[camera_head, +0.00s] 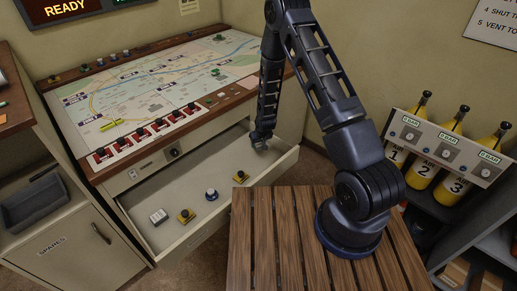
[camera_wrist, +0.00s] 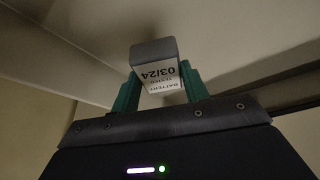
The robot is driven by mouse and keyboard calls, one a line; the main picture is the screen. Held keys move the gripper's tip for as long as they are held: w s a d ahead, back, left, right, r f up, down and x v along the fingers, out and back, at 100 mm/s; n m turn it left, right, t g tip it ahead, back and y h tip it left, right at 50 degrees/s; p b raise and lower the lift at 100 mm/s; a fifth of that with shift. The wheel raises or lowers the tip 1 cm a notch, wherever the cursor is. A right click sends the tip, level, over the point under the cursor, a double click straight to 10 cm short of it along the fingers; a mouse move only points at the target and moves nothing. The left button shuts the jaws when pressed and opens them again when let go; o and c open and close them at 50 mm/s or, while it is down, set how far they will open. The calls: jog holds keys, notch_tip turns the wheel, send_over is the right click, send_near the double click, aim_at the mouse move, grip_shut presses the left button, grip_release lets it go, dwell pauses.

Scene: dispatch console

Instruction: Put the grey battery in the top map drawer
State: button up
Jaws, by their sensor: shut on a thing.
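My gripper (camera_wrist: 160,85) is shut on the grey battery (camera_wrist: 155,50); its green fingers press on the sides. The battery has a grey end and a white label reading "BATTERY" and "03/24". In the head view my gripper (camera_head: 261,140) points down at the right end of the open map drawer (camera_head: 182,246). I cannot make out the battery there, nor whether it touches the drawer floor. The drawer is pulled out below the map console and shows a pale, mostly bare floor.
In the drawer lie a white block (camera_head: 158,216), a yellow-and-black piece (camera_head: 186,215), a blue-and-white knob (camera_head: 211,194) and another yellow-and-black piece (camera_head: 241,174). The map console (camera_head: 150,85) rises behind. A slatted wooden top (camera_head: 290,240) stands in front, and yellow air bottles (camera_head: 452,120) at right.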

aim_at(259, 145)
jog(key=shift+f, duration=1.85)
jog(key=shift+f, duration=0.1)
jog(key=o, duration=1.1)
jog(key=v, duration=1.2)
jog(key=shift+r, duration=0.2)
